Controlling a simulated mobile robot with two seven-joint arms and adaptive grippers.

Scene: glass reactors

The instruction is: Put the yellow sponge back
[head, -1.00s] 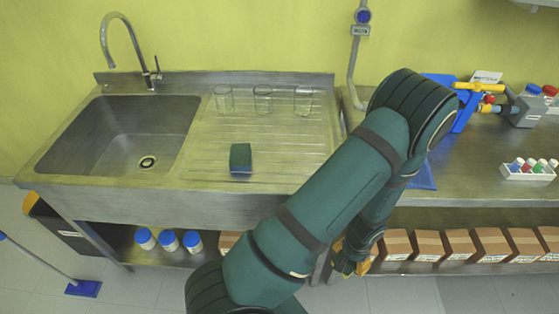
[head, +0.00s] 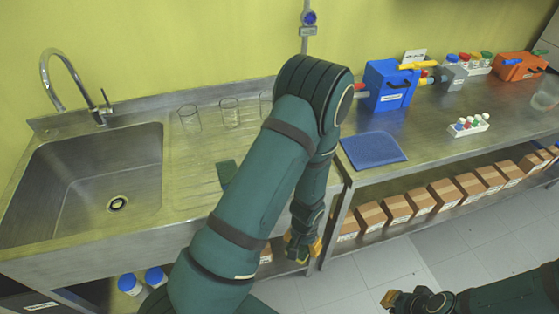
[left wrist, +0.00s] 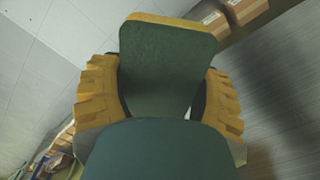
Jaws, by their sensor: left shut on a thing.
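The yellow sponge (left wrist: 172,20) shows in the left wrist view as a block with a dark green face and a yellow edge layer. My left gripper (left wrist: 160,98) is shut on it, with one yellow padded finger on each side. In the head view my left gripper (head: 303,246) hangs low in front of the counter, below its top; the sponge is hard to make out there. A second sponge, dark green on top (head: 228,172), lies on the drainboard (head: 205,155), partly hidden by my left arm. My right gripper (head: 403,301) is at the bottom right, its opening unclear.
The steel sink (head: 100,190) is at left. Glass beakers (head: 230,113) stand at the drainboard's back. On the right counter are a blue mat (head: 373,150), a blue device (head: 390,85) and a vial rack (head: 468,125). Boxes (head: 397,208) line the shelf below. Counter around the mat is clear.

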